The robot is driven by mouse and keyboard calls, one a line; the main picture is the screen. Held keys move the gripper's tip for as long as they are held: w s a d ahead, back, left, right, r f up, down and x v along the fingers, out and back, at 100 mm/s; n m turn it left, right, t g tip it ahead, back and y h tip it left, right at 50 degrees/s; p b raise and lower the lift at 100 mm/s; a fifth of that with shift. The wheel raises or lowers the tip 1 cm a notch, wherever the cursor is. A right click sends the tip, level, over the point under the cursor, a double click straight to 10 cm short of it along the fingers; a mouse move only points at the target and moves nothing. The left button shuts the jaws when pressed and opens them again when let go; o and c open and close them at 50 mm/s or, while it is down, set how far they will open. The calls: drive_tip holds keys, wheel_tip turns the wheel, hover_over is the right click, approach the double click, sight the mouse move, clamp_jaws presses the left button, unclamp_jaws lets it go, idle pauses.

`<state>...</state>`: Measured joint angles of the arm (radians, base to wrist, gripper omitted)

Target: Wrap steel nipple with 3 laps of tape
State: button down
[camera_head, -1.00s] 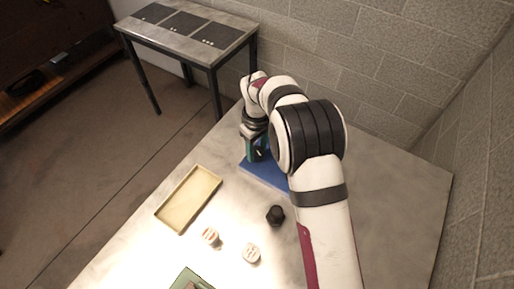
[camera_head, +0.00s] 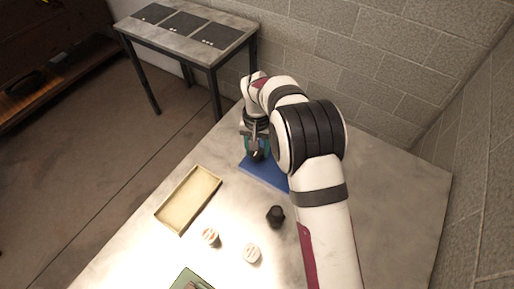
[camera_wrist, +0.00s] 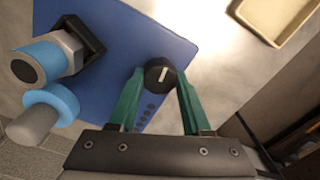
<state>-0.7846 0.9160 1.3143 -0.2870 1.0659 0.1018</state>
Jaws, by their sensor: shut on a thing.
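My gripper (camera_wrist: 160,80) has its two green fingers on either side of a black round knob (camera_wrist: 159,71) with a white line, shut on it. The knob is on a blue base plate (camera_wrist: 180,38); several dark dots show on the plate beside it. To the left in the wrist view, a black holder (camera_wrist: 90,40) carries a grey hex fitting (camera_wrist: 68,50) with a light blue band and a dark open end. I take it for the steel nipple. Below it is a light blue ring (camera_wrist: 52,104) around a grey rod, possibly the tape. In the head view my gripper (camera_head: 256,154) hides much of the plate (camera_head: 263,177).
A tan tray (camera_head: 164,217) lies left of the plate on the table. A black piece (camera_head: 275,216), two small pale rolls (camera_head: 210,237) (camera_head: 252,253) and a green mat (camera_head: 180,284) are nearer. The table's right side is clear.

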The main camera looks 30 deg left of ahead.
drive_tip(key=shift+m, duration=1.9)
drive_tip(key=shift+c, duration=1.8)
unclamp_jaws()
wheel_tip(320, 180, up, 16)
drive_tip(key=shift+d, duration=0.1)
